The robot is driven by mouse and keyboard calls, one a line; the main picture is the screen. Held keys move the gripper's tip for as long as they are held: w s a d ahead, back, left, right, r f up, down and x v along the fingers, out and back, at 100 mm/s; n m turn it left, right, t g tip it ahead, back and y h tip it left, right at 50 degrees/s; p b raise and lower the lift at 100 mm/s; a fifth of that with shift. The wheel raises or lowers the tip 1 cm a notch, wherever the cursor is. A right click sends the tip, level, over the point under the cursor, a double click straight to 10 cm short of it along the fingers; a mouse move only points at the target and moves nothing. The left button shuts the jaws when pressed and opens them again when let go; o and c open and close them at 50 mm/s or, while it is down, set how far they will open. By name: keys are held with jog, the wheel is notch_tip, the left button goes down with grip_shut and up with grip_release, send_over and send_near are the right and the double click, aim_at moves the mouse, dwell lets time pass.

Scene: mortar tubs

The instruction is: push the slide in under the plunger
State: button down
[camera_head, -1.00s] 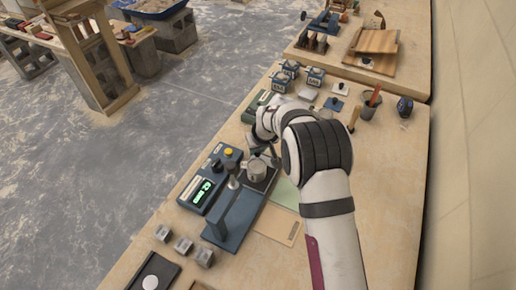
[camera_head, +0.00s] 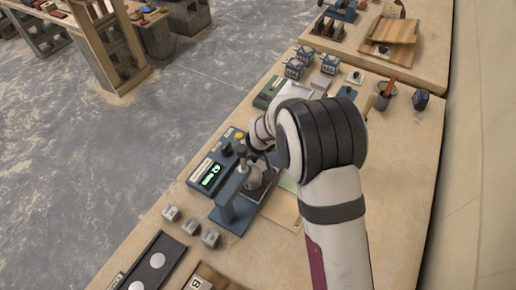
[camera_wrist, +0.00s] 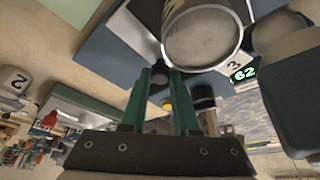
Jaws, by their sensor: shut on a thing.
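The blue press stand (camera_head: 230,200) stands near the table's left edge, with its dark plunger (camera_head: 241,152) at the top. The slide (camera_head: 268,180) is a dark flat plate at the stand, carrying a grey metal cup (camera_head: 254,177). The cup shows close up in the wrist view (camera_wrist: 202,38). The cup sits right beside the plunger in the head view; I cannot tell whether it is directly under it. My gripper (camera_wrist: 160,85) has green fingers, close together and shut on a part of the slide, which they mostly hide. My forearm covers part of the slide in the head view.
A blue control box (camera_head: 212,172) with a lit green display stands left of the stand. A black tray (camera_head: 150,264) with white discs is at the front edge. Blue devices (camera_head: 295,68) stand behind.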

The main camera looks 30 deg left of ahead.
jog(key=c, duration=0.7)
grip_release()
jog(key=shift+o, duration=0.2)
jog(key=r, duration=0.4)
jog(key=shift+w+d+r, duration=0.15)
jog(key=shift+d+r, duration=0.25)
jog(key=w+d+r, duration=0.2)
jog(key=d+r, duration=0.4)
jog(key=d, duration=0.4)
jog(key=shift+d, duration=0.35)
jog(key=shift+r, duration=0.1)
